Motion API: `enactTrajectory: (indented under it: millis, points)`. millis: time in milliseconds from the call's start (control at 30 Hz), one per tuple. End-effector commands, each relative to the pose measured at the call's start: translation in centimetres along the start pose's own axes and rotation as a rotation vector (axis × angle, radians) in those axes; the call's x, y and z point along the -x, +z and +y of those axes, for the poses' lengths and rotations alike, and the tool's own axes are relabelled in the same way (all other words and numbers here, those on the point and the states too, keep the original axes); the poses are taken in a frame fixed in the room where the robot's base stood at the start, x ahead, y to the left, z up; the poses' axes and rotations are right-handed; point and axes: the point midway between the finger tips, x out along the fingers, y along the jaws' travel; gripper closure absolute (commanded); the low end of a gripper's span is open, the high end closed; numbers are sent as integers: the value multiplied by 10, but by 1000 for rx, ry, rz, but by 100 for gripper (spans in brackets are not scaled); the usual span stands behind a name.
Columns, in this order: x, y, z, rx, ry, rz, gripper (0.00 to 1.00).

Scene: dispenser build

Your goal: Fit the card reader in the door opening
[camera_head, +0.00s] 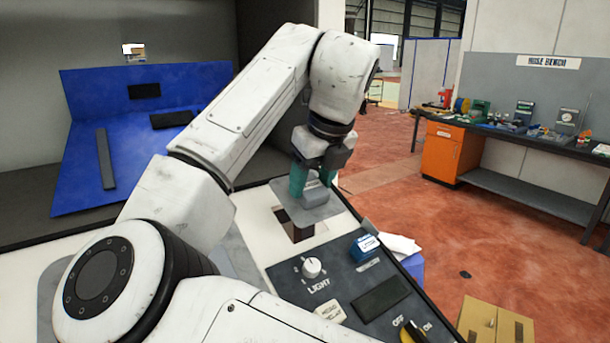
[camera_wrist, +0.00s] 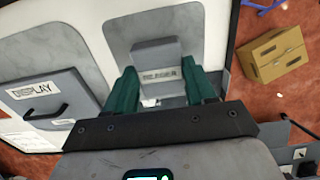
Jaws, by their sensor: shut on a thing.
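My gripper (camera_head: 312,178) points down with its teal fingers shut on the grey card reader (camera_head: 316,196), a block on a flat plate with a small label. In the wrist view the gripper (camera_wrist: 158,76) has one finger on each side of the card reader (camera_wrist: 157,52). The card reader is over the far part of the door opening (camera_head: 299,234), a dark square hole in the pale door panel (camera_head: 254,222). The near part of the hole shows uncovered. Whether the plate touches the door is unclear, and the reader's underside is hidden.
A dark control panel (camera_head: 335,272) with a LIGHT knob (camera_head: 312,267) and a blue button block (camera_head: 364,246) lies just nearer. A grey DISPLAY panel (camera_wrist: 62,98) with a handle is at left in the wrist view. A cardboard box (camera_head: 492,325) stands on the floor; a workbench (camera_head: 520,137) is behind.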

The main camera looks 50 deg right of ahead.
Motion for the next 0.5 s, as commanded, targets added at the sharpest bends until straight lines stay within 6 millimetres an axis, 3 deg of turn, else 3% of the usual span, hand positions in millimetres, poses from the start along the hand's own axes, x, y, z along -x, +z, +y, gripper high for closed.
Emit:
enactTrajectory:
  millis: [500]
  points:
    - [-39,0,0,2,-1,1,82]
